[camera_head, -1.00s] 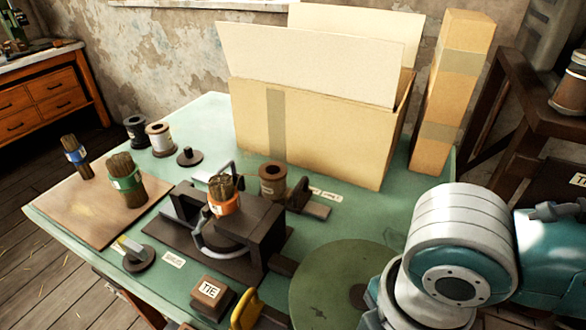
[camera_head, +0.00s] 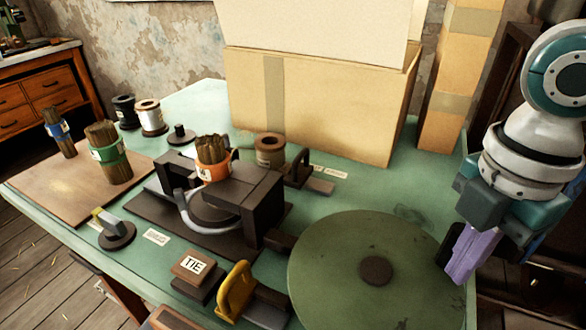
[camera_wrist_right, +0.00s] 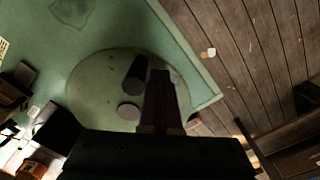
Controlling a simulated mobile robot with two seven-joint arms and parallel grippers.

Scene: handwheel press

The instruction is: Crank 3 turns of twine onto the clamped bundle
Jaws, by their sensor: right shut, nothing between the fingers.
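The green handwheel (camera_head: 335,255) is a flat disc with a dark hub (camera_head: 376,270), lying at the front right of the table. In the right wrist view the wheel (camera_wrist_right: 90,85) also shows a dark upright handle (camera_wrist_right: 136,70) close to my fingers. A bundle of brown sticks with an orange band (camera_head: 212,165) stands upright in the dark clamp press (camera_head: 255,200). A brown twine spool (camera_head: 270,150) sits behind the press. My right gripper (camera_head: 462,268) is shut and empty, pointing down at the wheel's right rim. My left gripper is out of view.
A TIE button box (camera_head: 195,268) and a yellow lever (camera_head: 236,290) stand at the front. Bundles with green (camera_head: 108,155) and blue (camera_head: 58,130) bands stand on a board at left. A large cardboard box (camera_head: 320,110) fills the back.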

